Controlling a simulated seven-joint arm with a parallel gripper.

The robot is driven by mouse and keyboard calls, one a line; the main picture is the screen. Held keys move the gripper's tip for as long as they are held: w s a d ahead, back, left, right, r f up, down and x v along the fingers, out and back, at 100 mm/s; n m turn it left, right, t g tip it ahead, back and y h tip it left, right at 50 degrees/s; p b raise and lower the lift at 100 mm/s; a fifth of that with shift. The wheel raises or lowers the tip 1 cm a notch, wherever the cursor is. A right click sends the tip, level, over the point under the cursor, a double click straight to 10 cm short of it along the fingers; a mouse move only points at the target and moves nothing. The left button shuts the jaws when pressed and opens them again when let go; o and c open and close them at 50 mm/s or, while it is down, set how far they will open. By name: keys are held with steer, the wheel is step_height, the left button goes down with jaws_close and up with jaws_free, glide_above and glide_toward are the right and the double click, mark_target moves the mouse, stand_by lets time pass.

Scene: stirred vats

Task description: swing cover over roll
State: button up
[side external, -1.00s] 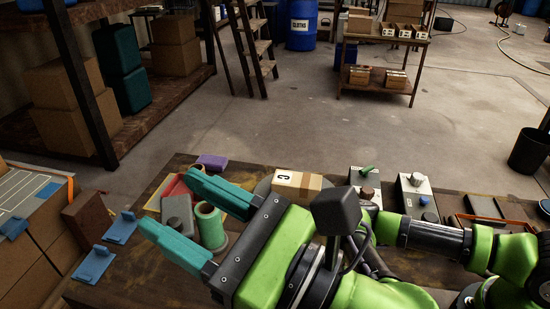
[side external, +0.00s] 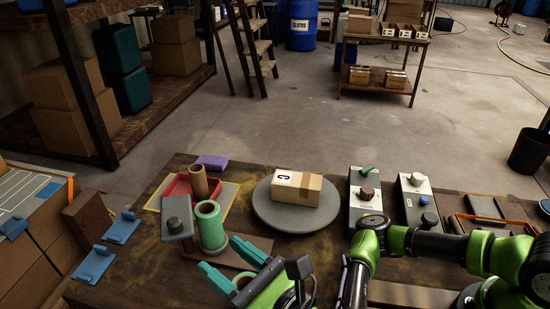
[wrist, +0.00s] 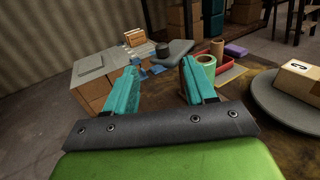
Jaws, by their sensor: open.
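The roll (side external: 209,222) is a green hollow cylinder standing upright on a grey round foot. Its open top shows uncovered. The cover (side external: 178,228) is a grey plate with a dark knob, at the left of the roll and not over it. In the wrist view the cover (wrist: 178,46) lies ahead, just left of the roll (wrist: 207,66). My gripper (side external: 221,257) is open and empty, in front of the roll and nearer the side camera. Its teal fingers also show in the wrist view (wrist: 159,68), apart from cover and roll. The cover's pivot is not clear.
A grey turntable (side external: 264,215) bearing a carton (side external: 298,188) stands right of the roll. A red tray (side external: 177,187) and a brown tube (side external: 198,180) are behind it. Blue brackets (side external: 122,228) lie left; control boxes (side external: 365,199) stand right.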

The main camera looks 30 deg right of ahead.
step_height(320, 180, down, 2)
glide_toward(169, 218)
steer(key=w+a, duration=0.1)
steer(key=w, duration=0.1)
steer(key=w+a+r, duration=0.1)
steer(key=w, duration=0.2)
steer(key=w+a+r, duration=0.1)
steer(key=w, duration=0.1)
steer(key=shift+w+a, duration=0.1)
steer(key=shift+w, duration=0.2)
jaws_close()
